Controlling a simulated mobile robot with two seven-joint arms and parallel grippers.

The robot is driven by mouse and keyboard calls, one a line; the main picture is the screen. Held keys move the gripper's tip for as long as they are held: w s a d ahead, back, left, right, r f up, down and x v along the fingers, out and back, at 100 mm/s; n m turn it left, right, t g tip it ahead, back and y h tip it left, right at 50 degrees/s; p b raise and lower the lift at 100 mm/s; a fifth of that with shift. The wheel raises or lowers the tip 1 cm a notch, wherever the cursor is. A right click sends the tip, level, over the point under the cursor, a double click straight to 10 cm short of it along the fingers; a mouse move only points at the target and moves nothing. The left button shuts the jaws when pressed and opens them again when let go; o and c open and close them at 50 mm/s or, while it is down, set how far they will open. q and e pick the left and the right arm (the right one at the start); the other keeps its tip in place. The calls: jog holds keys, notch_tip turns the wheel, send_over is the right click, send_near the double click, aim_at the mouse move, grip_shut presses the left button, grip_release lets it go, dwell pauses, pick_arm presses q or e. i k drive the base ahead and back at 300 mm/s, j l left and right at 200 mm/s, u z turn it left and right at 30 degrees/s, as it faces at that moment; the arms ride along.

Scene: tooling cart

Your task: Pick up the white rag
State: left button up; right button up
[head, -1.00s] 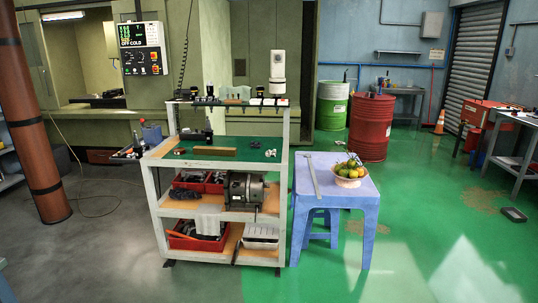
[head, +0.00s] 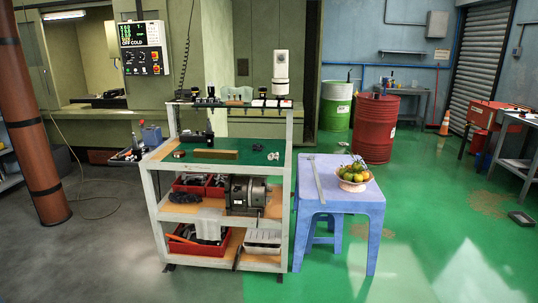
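A whitish-grey cloth, which looks like the white rag (head: 209,220), hangs over the front edge of the cart's middle shelf, left of centre. Its lower part hangs down in front of the red bin on the bottom shelf. The tooling cart (head: 220,208) stands in the middle of the head view, with a green top surface. Neither of my grippers shows in the head view.
A grey motor-like machine (head: 247,194) sits on the middle shelf right of the cloth. A red bin (head: 180,246) and a white tray (head: 263,240) are on the bottom shelf. A blue plastic table (head: 340,203) with a fruit bowl (head: 353,186) stands close on the right. The floor in front is clear.

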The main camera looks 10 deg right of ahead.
aim_at(271, 156)
jog(key=i+l+u, duration=0.15)
jog(key=i, duration=0.4)
jog(key=i+l+u, duration=0.1)
jog(key=i+l, duration=0.2)
jog(key=i, duration=0.25)
jog(key=i+l+u, duration=0.15)
jog(key=i, duration=0.4)
jog(key=i+l+u, duration=0.1)
jog(key=i+l, duration=0.35)
jog(key=i, duration=0.05)
